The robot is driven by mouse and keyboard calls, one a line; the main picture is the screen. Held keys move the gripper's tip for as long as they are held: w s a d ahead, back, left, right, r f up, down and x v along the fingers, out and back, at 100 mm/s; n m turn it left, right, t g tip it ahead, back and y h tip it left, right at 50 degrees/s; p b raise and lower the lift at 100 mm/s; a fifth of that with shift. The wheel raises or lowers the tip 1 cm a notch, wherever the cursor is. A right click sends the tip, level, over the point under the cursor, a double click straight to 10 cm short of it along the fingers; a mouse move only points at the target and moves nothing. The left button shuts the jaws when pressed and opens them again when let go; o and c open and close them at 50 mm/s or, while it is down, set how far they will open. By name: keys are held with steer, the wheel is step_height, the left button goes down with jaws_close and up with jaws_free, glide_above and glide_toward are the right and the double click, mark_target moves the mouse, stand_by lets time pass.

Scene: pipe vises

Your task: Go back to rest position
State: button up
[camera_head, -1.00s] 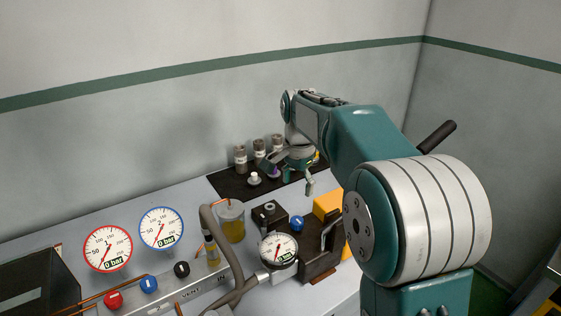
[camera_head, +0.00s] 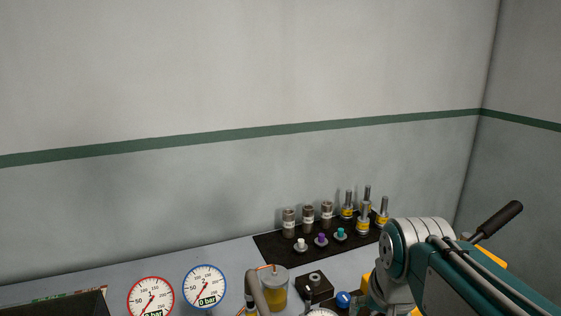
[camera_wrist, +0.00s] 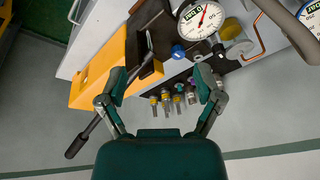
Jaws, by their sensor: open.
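My gripper (camera_wrist: 159,84) is open and empty in the wrist view, its two green fingers spread apart. Past the fingers, the wrist view shows the bench with a yellow block, a gauge and a row of fittings, all upside down. In the head view my arm is folded at the lower right, and my gripper is out of that picture. A black mat (camera_head: 270,247) at the back of the bench holds several grey cylinders (camera_head: 308,217), several yellow-banded fittings (camera_head: 363,219) and small white, purple and teal knobs.
A red-rimmed gauge (camera_head: 151,298) and a blue-rimmed gauge (camera_head: 205,287) stand at the front left. A jar of yellow liquid (camera_head: 274,291) stands beside a hose. A black-handled lever (camera_wrist: 91,133) reaches out past the yellow block (camera_wrist: 101,68). The wall above the bench is clear.

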steer(key=s+f+n+t, duration=0.1)
steer(key=s+f+n, duration=0.2)
steer(key=s, duration=0.6)
steer(key=shift+f+n+t, duration=0.4)
steer(key=shift+f, duration=0.15)
steer(key=shift+c, duration=0.3)
